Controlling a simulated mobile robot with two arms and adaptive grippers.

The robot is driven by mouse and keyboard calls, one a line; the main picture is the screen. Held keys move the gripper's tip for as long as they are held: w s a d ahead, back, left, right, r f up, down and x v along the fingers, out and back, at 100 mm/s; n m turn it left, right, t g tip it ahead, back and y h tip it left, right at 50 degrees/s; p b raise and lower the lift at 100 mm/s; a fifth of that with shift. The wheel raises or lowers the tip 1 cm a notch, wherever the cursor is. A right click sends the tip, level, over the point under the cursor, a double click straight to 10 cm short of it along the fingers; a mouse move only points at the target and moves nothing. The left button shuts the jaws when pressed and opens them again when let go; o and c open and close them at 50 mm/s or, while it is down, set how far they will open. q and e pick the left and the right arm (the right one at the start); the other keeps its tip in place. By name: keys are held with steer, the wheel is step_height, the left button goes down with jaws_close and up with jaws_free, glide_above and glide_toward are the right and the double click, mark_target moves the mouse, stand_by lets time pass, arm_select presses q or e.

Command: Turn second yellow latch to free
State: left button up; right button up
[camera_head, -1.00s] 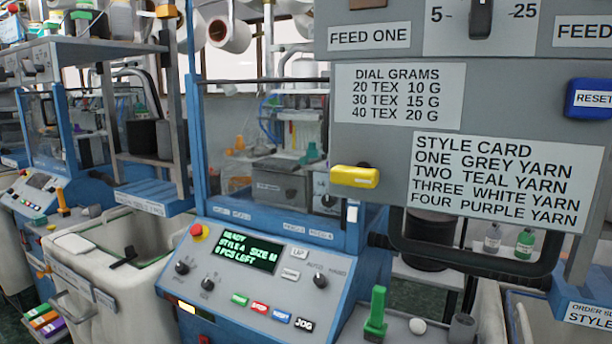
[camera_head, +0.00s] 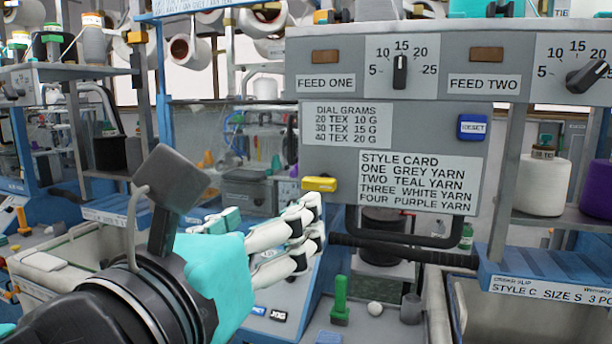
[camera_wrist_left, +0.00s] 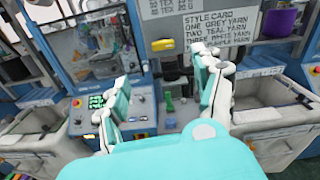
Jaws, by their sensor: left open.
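A yellow latch (camera_head: 319,184) lies level on the lower left of the grey panel (camera_head: 300,235), left of the style card. In the left wrist view the yellow latch (camera_wrist_left: 163,44) shows beyond and between the fingers, near the top. My left gripper (camera_head: 312,228) is just below the latch in the head view and appears apart from it. In the left wrist view my left gripper (camera_wrist_left: 158,92) has its white-and-teal fingers spread, with nothing between them. Only one yellow latch is clearly seen. My right gripper is in neither view.
A black handle bar (camera_head: 400,252) runs below the panel. A green peg (camera_head: 340,302) and a white ball (camera_head: 375,308) sit on the ledge beneath. A blue reset button (camera_head: 472,127) and feed dials are on the panel. Grey bins flank the machine in the wrist view.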

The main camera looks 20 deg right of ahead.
mark_target(317, 182)
arm_select(q)
steer(key=shift+m, duration=0.7)
steer(key=p+x, duration=0.5)
steer(key=x, duration=0.2)
steer(key=p+x, duration=0.6)
steer(key=x, duration=0.1)
steer(key=shift+w+d+r, duration=0.15)
steer(key=shift+d+r, duration=0.1)
steer(key=shift+d, duration=0.2)
steer(key=shift+w+d+f+p, duration=0.1)
steer(key=shift+w+d+p, duration=0.2)
steer(key=shift+w, duration=0.15)
steer(key=c, duration=1.2)
